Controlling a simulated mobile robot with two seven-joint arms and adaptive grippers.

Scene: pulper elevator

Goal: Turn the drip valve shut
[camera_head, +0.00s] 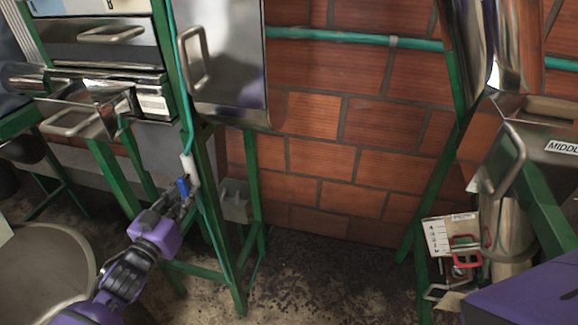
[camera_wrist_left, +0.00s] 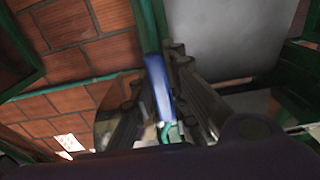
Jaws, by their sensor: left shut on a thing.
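The drip valve shows a blue handle (camera_head: 183,187) on a pipe with a white section, fixed along a green post of the metal machine, left of centre in the head view. My left gripper (camera_head: 180,200) reaches up to it from the lower left. Its fingers are shut on the blue handle. In the left wrist view, the blue handle (camera_wrist_left: 158,88) stands upright between the two dark fingers, and part of the valve body behind it is hidden. My right gripper is in neither view.
Green frame legs (camera_head: 228,240) stand right beside the valve. A steel box (camera_head: 228,100) hangs above it. A large round grey container (camera_head: 45,275) stands at the lower left. The brick wall (camera_head: 340,150) is behind, with open floor (camera_head: 330,280) in front.

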